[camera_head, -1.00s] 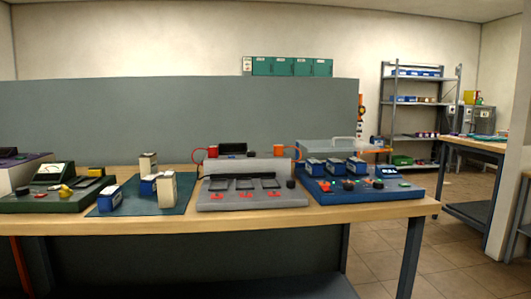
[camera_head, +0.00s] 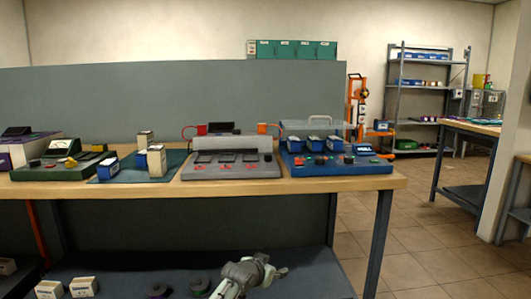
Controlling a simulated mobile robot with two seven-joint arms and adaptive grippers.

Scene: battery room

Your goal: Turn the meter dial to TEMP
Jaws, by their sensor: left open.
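A green meter unit (camera_head: 50,174) with a white analogue gauge (camera_head: 63,146) stands at the left of the workbench. A black knob (camera_head: 35,163) and a yellow part (camera_head: 71,162) sit on its top. A blue unit (camera_head: 340,168) at the right end has a small display (camera_head: 366,149) and a black knob (camera_head: 348,159). No TEMP marking is readable, and I cannot tell which knob is the meter dial. My left gripper (camera_head: 262,268) is open at the bottom middle, in front of the lower shelf, well below the tabletop and apart from the units. My right gripper is out of view.
A grey unit (camera_head: 232,171) with three bays stands mid-bench. Small battery boxes (camera_head: 157,161) stand on a dark mat (camera_head: 125,174). The lower shelf (camera_head: 315,275) holds white boxes (camera_head: 84,287) and dark rolls (camera_head: 200,286). The floor (camera_head: 400,240) right of the bench is clear.

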